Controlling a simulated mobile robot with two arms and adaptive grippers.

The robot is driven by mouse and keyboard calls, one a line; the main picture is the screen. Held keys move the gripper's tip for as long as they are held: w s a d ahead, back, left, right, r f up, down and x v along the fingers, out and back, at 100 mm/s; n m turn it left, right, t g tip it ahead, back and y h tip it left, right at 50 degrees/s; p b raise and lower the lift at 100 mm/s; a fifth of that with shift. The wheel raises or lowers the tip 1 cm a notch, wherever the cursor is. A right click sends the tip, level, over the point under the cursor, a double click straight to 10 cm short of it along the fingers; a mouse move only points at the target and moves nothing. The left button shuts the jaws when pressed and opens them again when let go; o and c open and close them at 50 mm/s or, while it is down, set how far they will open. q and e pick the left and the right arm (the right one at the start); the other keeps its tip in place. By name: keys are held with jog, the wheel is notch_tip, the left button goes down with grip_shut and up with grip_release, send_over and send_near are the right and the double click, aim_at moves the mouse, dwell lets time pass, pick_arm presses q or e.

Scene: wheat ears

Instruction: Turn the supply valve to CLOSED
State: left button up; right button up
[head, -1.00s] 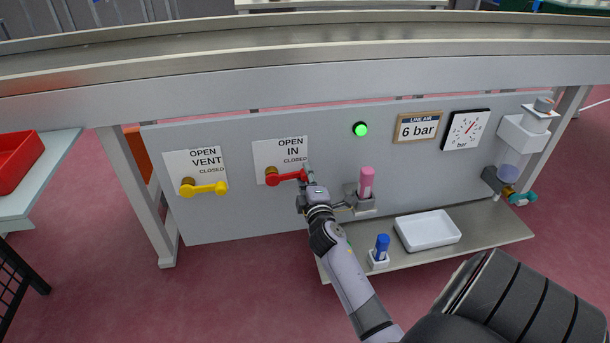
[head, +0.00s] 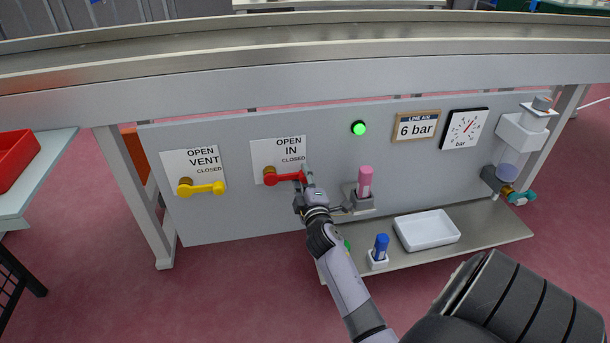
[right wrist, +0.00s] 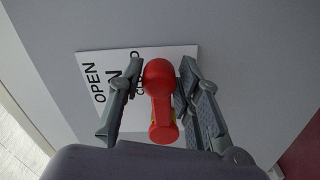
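The supply valve, marked IN, has a red lever (head: 284,178) on a brass hub on the grey panel. The lever lies about level, its end to the right, below the word CLOSED on its label (head: 263,150). My right gripper (head: 307,176) is at the lever's right end. In the right wrist view the red lever (right wrist: 160,100) is between the two fingers of my right gripper (right wrist: 160,72). The right finger is close to or touching it; a narrow gap shows at the left finger. My left gripper is out of view.
A yellow VENT lever (head: 203,188) is to the left, also level. To the right are a pink-topped holder (head: 364,184), a green lamp (head: 358,128), a 6 bar sign (head: 416,127) and a gauge (head: 465,129). A white tray (head: 427,230) and blue bottle (head: 381,247) sit on the lower shelf.

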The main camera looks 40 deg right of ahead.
jog(key=shift+o, duration=1.3)
jog(key=shift+s+d+f, duration=0.1)
jog(key=shift+s, duration=0.1)
jog(key=v, duration=1.2)
